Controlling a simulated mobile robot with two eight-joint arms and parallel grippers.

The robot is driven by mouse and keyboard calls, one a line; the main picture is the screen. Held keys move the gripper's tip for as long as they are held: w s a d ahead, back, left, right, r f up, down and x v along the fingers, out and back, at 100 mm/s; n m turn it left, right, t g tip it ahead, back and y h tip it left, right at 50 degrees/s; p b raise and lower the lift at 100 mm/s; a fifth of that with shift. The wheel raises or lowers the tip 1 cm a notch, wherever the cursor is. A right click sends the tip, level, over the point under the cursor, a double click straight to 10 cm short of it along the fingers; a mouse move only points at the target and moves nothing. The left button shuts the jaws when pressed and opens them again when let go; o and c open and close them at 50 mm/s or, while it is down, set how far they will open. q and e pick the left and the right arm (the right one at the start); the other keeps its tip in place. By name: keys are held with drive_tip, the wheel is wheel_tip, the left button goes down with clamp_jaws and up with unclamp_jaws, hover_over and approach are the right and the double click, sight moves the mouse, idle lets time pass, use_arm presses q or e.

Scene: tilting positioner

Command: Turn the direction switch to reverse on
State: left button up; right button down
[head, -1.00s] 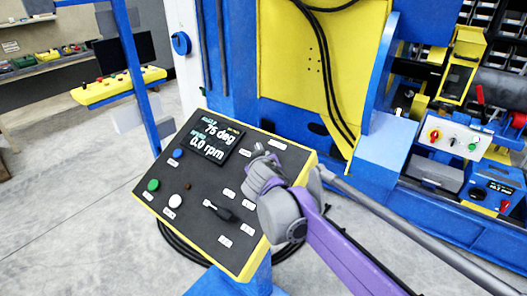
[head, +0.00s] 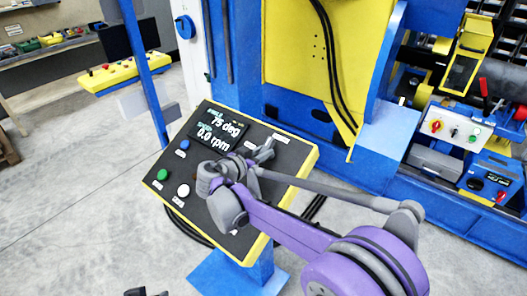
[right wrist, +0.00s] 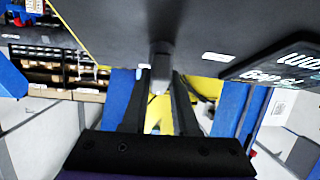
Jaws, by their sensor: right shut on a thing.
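The dark, tilted control panel (head: 270,196) with a yellow edge stands at the middle of the head view. My right gripper (head: 264,150) is at its upper right part, shut on a switch knob. In the right wrist view a small grey knob (right wrist: 161,66) sticks out from the panel face between the fingers (right wrist: 158,95). Its label and pointer position cannot be read. The display (head: 215,131) shows 75 deg and 0.0 rpm. Dark tips at the bottom edge (head: 146,292) seem to be my left gripper; their opening is unclear.
Blue (head: 183,144), green (head: 162,174) and white (head: 183,190) buttons sit on the panel's left side. My right arm hides the panel's lower middle. The blue and yellow positioner (head: 325,60) stands behind. Grey floor is free at left.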

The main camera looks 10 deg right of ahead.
drive_tip(key=shift+m+g+h, duration=0.4)
drive_tip(key=shift+m+g, duration=0.1)
drive_tip(key=shift+m, duration=0.2)
drive_tip(key=c, duration=0.7)
unclamp_jaws()
drive_tip(key=shift+a, duration=0.1)
drive_tip(key=b+v, duration=0.1)
drive_tip(key=v, duration=0.9)
drive_tip(key=shift+s+a, duration=0.2)
drive_tip(key=shift+a, duration=0.05)
drive_tip(key=shift+d, duration=0.1)
